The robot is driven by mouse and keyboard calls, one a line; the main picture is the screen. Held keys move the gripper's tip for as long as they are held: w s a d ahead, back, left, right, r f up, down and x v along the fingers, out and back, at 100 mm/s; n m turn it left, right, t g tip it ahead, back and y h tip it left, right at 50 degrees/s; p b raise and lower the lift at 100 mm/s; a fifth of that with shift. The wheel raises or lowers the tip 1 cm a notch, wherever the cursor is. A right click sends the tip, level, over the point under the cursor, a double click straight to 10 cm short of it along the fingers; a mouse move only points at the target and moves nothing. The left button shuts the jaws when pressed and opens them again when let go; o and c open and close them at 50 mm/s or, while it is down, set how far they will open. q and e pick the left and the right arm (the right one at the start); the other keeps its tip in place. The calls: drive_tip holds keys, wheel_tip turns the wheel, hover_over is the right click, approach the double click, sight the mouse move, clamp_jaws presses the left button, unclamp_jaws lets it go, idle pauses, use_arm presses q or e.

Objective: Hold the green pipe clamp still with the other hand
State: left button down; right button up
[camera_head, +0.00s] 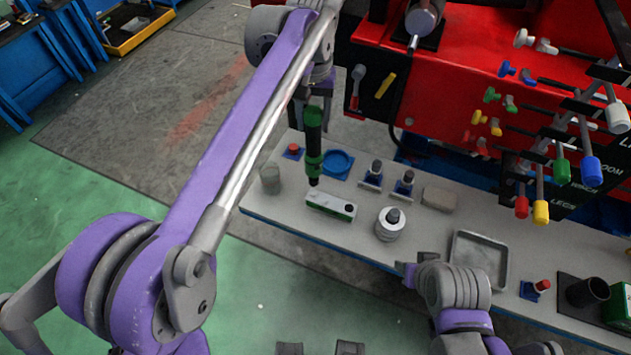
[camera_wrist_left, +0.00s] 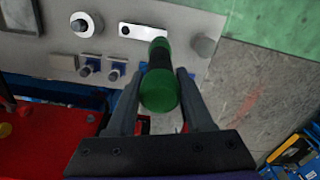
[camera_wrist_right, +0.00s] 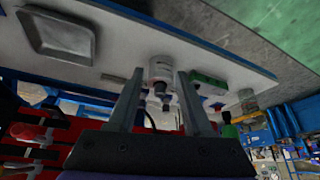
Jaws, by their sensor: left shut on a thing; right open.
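The green pipe clamp (camera_head: 330,206), a green block with a pale top plate and dark hole, lies on the grey bench. It also shows in the left wrist view (camera_wrist_left: 138,31) and right wrist view (camera_wrist_right: 208,79). My left gripper (camera_wrist_left: 160,88) is shut on a green-and-black tool (camera_head: 313,150), held upright with its dark tip close above the clamp's left end; I cannot tell if they touch. My right gripper (camera_wrist_right: 158,75) is open and empty. In the head view it is at the bench's front edge, right of the clamp and apart from it.
A blue ring dish (camera_head: 337,163) and small blue-based parts (camera_head: 372,175) lie behind. A grey tray (camera_head: 480,257) is at right. The red machine with coloured handles rises behind the bench.

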drive_tip(key=shift+s, duration=0.1)
drive_tip(key=o, duration=0.4)
drive_tip(key=shift+c, duration=0.2)
drive_tip(key=n+g+y, duration=0.4)
drive_tip(key=n, duration=1)
approach(353, 210)
wheel_tip(353, 210, down, 2)
drive_tip(key=shift+w+x, duration=0.2)
drive_tip(key=shift+x, duration=4.35)
drive_tip(key=shift+a+r, duration=0.1)
drive_tip(key=shift+a, duration=0.1)
clamp_jaws()
